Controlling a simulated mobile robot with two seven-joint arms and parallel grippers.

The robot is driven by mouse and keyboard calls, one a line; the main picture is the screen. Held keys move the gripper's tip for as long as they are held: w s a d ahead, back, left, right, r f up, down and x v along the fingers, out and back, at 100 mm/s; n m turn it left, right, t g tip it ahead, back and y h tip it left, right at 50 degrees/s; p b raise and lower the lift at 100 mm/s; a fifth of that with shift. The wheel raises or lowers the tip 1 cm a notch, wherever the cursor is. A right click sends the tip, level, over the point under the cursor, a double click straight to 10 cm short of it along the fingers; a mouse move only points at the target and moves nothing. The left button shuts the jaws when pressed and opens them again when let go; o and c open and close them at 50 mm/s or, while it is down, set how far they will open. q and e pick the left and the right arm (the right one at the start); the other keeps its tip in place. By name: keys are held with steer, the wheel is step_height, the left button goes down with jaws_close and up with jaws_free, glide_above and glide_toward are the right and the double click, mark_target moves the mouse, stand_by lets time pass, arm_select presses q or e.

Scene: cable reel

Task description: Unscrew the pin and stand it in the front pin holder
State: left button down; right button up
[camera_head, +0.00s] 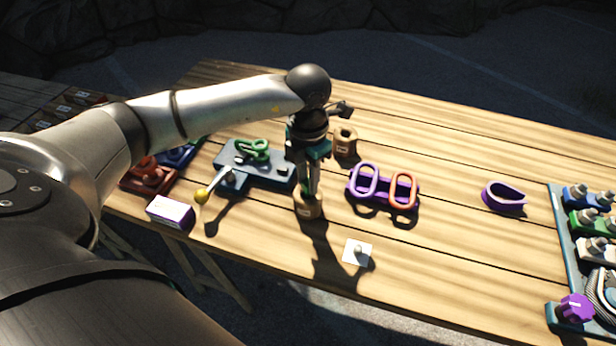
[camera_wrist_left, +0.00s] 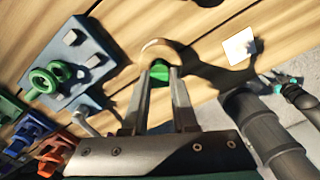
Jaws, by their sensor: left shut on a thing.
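My left gripper (camera_head: 309,195) points straight down over the front pin holder (camera_head: 308,209), a round wooden block near the middle of the table. In the left wrist view the gripper (camera_wrist_left: 160,85) is shut on a green pin (camera_wrist_left: 160,72). The pin is at the wooden holder (camera_wrist_left: 158,47); the fingers hide how deep it sits. A green shackle (camera_head: 258,147) lies on a blue-grey fixture (camera_head: 268,175) to the left, also seen in the left wrist view (camera_wrist_left: 45,80). A second wooden holder (camera_head: 345,142) stands behind.
A yellow-knobbed lever (camera_head: 203,196) and a purple-white box (camera_head: 170,211) are at left. A purple rack (camera_head: 383,190) holds purple and orange links. A purple loop (camera_head: 503,196) is at right. Bare planks lie between them.

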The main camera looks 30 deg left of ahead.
arm_select(q)
steer(key=shift+f+b, duration=0.5)
steer(key=shift+f, duration=0.1)
steer(key=c, duration=0.6)
jaws_free()
step_height(320, 180, up, 15)
steer(key=p, duration=0.1)
steer(key=shift+r, duration=0.15)
